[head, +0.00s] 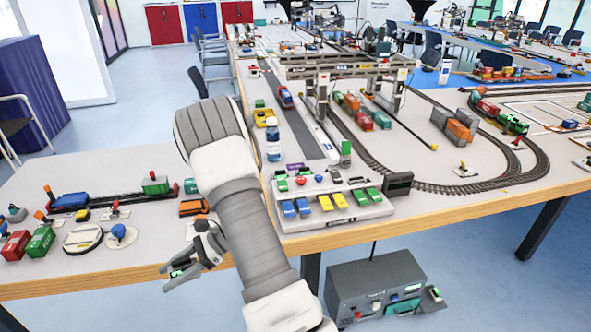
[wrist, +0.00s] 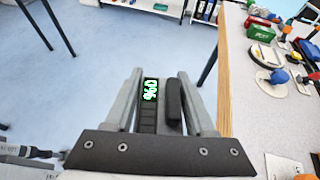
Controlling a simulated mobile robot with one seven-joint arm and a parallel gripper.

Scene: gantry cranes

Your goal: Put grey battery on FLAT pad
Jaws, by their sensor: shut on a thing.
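My gripper (head: 190,262) hangs in front of the table's front edge at the left of the head view. It is shut on a dark grey block with a bright green display, which looks like the grey battery (wrist: 147,118). In the wrist view the block lies between the two fingers (wrist: 160,80), beside a black rounded piece. The display's characters are too small to read surely. In the head view only the green face of the block shows by the fingers. I cannot make out a pad marked FLAT in either view.
A dark grey box with knobs and green-lit parts (head: 375,290) sits below the table edge at the right. A white board with coloured blocks (head: 335,215) stands on the table (head: 130,165). Model trains and a gantry crane (head: 345,68) stand behind. Open floor lies in front.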

